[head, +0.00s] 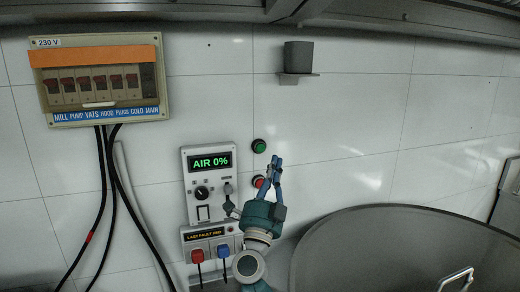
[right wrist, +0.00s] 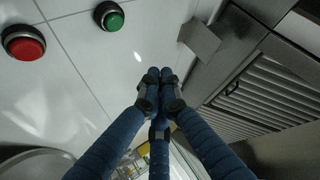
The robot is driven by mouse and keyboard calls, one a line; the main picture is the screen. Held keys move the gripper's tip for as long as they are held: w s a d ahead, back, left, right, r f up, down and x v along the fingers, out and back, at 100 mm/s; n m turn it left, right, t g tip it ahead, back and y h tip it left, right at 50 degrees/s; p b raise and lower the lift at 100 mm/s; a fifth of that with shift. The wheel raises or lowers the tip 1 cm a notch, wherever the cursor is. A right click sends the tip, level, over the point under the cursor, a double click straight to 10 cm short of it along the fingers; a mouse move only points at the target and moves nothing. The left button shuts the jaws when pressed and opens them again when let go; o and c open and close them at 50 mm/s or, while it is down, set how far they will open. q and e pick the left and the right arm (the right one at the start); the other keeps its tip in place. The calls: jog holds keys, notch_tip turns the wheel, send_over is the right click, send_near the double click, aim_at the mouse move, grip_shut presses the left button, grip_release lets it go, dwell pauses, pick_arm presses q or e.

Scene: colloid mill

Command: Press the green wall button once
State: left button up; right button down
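The green wall button (head: 259,146) sits on the white tiled wall, right of the air panel. In the right wrist view the green button (right wrist: 109,16) is at the upper left, apart from my fingers. A red button (head: 259,181) is just below it; it also shows in the right wrist view (right wrist: 23,43). My right gripper (head: 275,160) is below and right of the green button in the head view, its blue fingers pointing up. In the right wrist view my right gripper (right wrist: 160,74) has its fingertips together, with nothing between them. My left gripper is not in view.
A control panel reading AIR 0% (head: 209,161) is left of the buttons. A fuse box (head: 97,83) with hanging cables is at the upper left. A small grey holder (head: 298,58) juts from the wall above. A large round metal lid (head: 390,250) fills the lower right.

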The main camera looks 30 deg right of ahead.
aim_at(260, 148)
jog(key=w+d+b, duration=0.2)
jog(key=w+b, duration=0.3)
jog(key=w, duration=0.3)
jog(key=shift+w+b, duration=0.35)
jog(key=shift+w+d, duration=0.1)
dwell(1.2)
jog(key=shift+w, duration=0.3)
